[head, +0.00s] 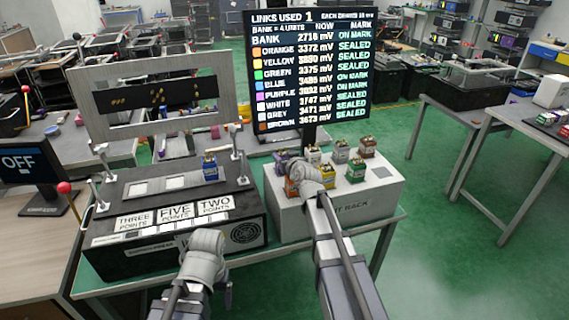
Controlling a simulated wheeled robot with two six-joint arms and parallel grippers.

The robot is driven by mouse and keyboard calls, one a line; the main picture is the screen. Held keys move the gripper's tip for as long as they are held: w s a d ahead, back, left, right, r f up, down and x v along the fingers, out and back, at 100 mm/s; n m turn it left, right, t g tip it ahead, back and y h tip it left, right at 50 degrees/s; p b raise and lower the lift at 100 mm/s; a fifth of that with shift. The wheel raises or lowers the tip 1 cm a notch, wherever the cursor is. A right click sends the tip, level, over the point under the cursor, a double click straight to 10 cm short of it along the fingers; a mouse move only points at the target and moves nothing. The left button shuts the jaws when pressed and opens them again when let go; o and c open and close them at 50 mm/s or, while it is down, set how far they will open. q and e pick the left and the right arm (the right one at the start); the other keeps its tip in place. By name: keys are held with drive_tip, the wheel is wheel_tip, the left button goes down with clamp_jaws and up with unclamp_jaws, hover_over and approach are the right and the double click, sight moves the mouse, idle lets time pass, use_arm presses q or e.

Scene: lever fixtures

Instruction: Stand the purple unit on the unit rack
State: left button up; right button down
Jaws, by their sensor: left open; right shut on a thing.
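The purple unit (281,160) is at the far left corner of the white unit rack (345,205). My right gripper (296,171) reaches over the rack from the front and is shut on the purple unit; its wrist hides the fingers and part of the unit. I cannot tell whether the unit's base touches the rack. An orange unit (291,187) is just in front of it, partly covered by the wrist. My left gripper (228,293) is open and empty, low in front of the black fixture (170,235).
White (314,154), grey (340,151), brown (367,146) and green (355,171) units stand on the rack. A blue unit (210,168) stands on the black fixture among upright levers. A readout screen (310,65) rises behind the rack. The rack's front right top is bare.

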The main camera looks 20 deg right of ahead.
drive_tip(key=shift+f, duration=0.15)
drive_tip(key=shift+f, duration=0.2)
drive_tip(key=shift+c, duration=0.8)
unclamp_jaws()
drive_tip(key=shift+r, duration=0.1)
drive_tip(key=shift+r, duration=0.15)
drive_tip(key=p+v, duration=0.3)
drive_tip(key=v, duration=0.9)
drive_tip(key=shift+p, duration=0.4)
